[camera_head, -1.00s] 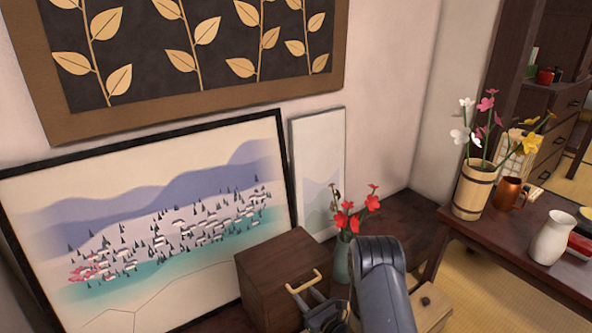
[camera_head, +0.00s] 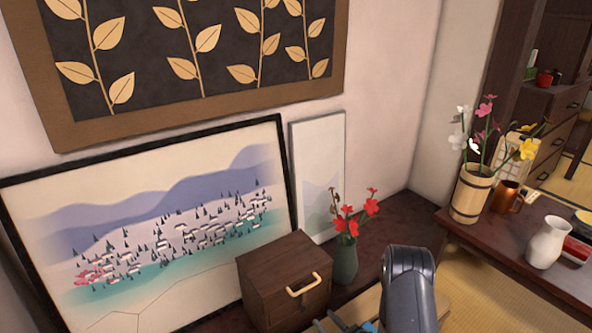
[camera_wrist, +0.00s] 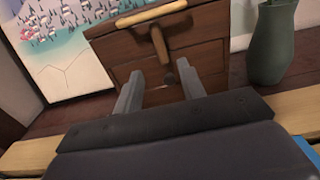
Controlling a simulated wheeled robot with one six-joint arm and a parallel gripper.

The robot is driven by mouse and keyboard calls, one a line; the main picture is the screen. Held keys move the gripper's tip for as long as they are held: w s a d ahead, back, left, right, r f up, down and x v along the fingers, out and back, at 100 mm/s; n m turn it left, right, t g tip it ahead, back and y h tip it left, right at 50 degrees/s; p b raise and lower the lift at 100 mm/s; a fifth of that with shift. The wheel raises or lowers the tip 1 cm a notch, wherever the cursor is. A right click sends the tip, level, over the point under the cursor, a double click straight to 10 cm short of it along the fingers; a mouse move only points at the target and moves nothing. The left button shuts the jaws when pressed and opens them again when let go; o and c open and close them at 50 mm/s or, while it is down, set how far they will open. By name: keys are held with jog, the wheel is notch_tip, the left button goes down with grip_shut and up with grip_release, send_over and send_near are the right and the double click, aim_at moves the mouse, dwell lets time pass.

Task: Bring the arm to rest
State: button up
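My gripper (camera_wrist: 160,80) is open in the wrist view, its two grey fingers apart with nothing between them. They point toward the front of a small dark wooden box (camera_wrist: 207,52) and stand clear of its pale handle (camera_wrist: 152,14). In the head view my arm is at the lower middle, and part of my gripper (camera_head: 335,325) shows at the bottom edge, below and right of the box (camera_head: 270,268) and its handle (camera_head: 303,286). The rest of the gripper is cut off there.
A green vase (camera_head: 346,262) with red flowers stands close right of the box; it is also in the wrist view (camera_wrist: 270,45). A framed landscape (camera_head: 150,225) leans behind. At right, a table holds a wooden flower bucket (camera_head: 469,195), copper mug (camera_head: 505,196) and white vase (camera_head: 546,243).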

aim_at(305, 296)
jog(key=b+x, duration=0.3)
jog(key=x, duration=0.7)
jog(key=shift+a, duration=0.1)
jog(key=shift+s+r+m, duration=0.1)
jog(key=shift+m, duration=0.5)
jog(key=shift+m+p, duration=0.9)
jog(key=shift+m, duration=0.3)
jog(key=m+p, duration=0.3)
jog(key=m, duration=0.3)
